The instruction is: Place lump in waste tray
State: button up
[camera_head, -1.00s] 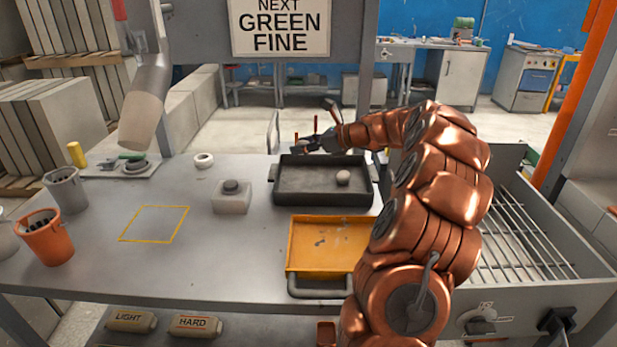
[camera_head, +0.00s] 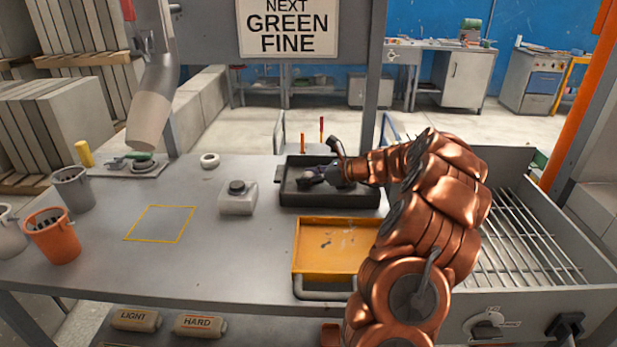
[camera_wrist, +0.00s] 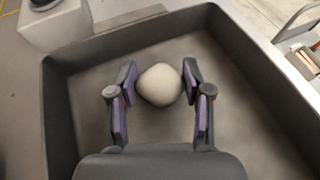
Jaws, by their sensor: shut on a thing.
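The lump (camera_wrist: 160,84) is a pale, rounded piece. In the wrist view it sits between the two fingers of my gripper (camera_wrist: 158,90), which are shut on it. The dark tray's floor and walls surround the gripper in the wrist view. I cannot tell whether the lump touches the tray floor. A yellow tray (camera_head: 326,262) stands in front of the dark tray. No label shows which is the waste tray.
A pale block with a dark top (camera_head: 237,198) stands left of the dark tray. An orange bucket (camera_head: 54,240) and grey cups stand at the far left. A grill (camera_head: 520,230) lies to the right. The table around the yellow outline (camera_head: 160,224) is clear.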

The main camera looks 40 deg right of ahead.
jog(key=o, duration=1.2)
jog(key=shift+f, duration=0.15)
jog(key=v, duration=1.2)
jog(key=shift+b, duration=0.3)
jog(key=shift+a, duration=0.1)
